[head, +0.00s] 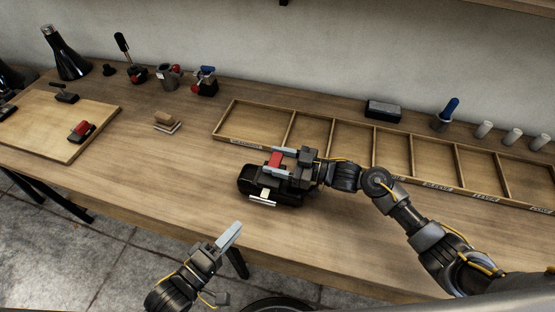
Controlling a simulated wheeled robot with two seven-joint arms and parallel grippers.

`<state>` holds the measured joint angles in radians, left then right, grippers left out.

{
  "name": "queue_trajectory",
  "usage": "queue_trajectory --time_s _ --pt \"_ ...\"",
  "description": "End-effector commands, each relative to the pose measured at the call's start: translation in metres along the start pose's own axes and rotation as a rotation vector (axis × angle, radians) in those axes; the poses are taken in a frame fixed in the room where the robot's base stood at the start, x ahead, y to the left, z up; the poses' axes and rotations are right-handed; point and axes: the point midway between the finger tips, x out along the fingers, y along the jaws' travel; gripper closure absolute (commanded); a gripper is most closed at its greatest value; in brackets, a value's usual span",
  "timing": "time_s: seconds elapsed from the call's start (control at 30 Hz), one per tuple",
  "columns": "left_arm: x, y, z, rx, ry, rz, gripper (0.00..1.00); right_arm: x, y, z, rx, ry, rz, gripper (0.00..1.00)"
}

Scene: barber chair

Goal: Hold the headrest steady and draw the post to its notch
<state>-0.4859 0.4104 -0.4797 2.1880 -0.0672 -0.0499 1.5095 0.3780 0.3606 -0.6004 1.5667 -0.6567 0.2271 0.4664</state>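The black padded headrest (247,181) lies on the wooden bench. A short pale metal piece (263,196), perhaps the post or its plate, shows at its front edge. My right gripper (276,161) reaches over the headrest from the right. Its two pale fingers are apart, with a red part (276,158) between them; I cannot tell whether they press on it. The gripper hides much of the headrest, and I cannot make out a notch. My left gripper (232,234) is in front of the bench edge, apart from the headrest. Its fingers look closed together and empty.
A divided wooden tray (248,140) lies behind the headrest and runs right. A wooden board (52,142) with small tools is at the left. A small block (166,122), bottles and tools stand toward the back. The bench front left of the headrest is clear.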

Motion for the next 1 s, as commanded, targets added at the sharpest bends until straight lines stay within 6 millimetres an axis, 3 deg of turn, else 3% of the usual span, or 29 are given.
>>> queue_trajectory --time_s 0.03,0.33,0.37,0.53,0.83,1.0 --pt "0.0 0.0 0.0 0.0 0.0 0.0 0.64 0.0 0.0 0.0 0.0 0.0 0.0 0.52" --pt "0.0 0.0 0.0 0.0 0.0 0.0 0.64 0.0 0.0 0.0 0.0 -0.001 0.001 0.91" --pt "0.0 0.0 0.0 0.0 0.0 0.0 0.64 0.0 0.0 0.0 0.0 0.0 0.001 0.42" --pt "0.0 0.0 0.0 0.0 0.0 0.0 0.64 0.0 0.0 0.0 0.0 0.0 0.001 0.2" --pt "0.0 0.0 0.0 0.0 0.0 0.0 0.64 -0.002 0.0 0.0 0.0 -0.001 0.001 0.19" --pt "0.0 0.0 0.0 0.0 0.0 0.0 0.64 -0.021 0.0 0.001 0.001 -0.003 0.002 0.19"
